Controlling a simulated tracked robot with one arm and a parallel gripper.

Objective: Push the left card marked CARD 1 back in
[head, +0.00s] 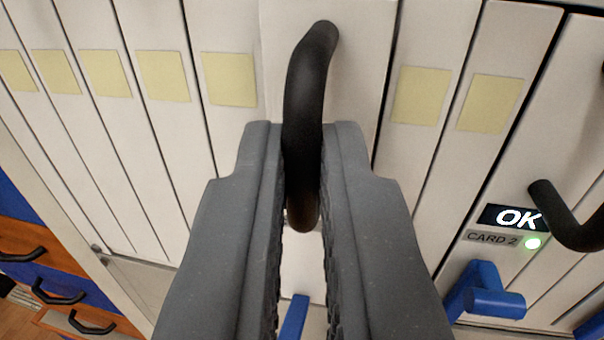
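A white card (356,60) with a black bar handle (308,75) stands in the middle of the row. Its face looks wider than its neighbours and seems to stand out from them. My gripper (303,150) has one grey finger on each side of the handle, and both fingers appear to touch it. The lower part of this card and any label or light on it are hidden behind the fingers, so I cannot read CARD 1. A blue lever (293,318) shows between the fingers below the handle.
To the right is a card labelled CARD 2 (492,238), with an OK display (516,218), a green light (532,243), a black handle (568,222) and a blue lever (485,292). Blank panels with yellow notes (229,79) flank the middle card. Drawers (45,262) stand at lower left.

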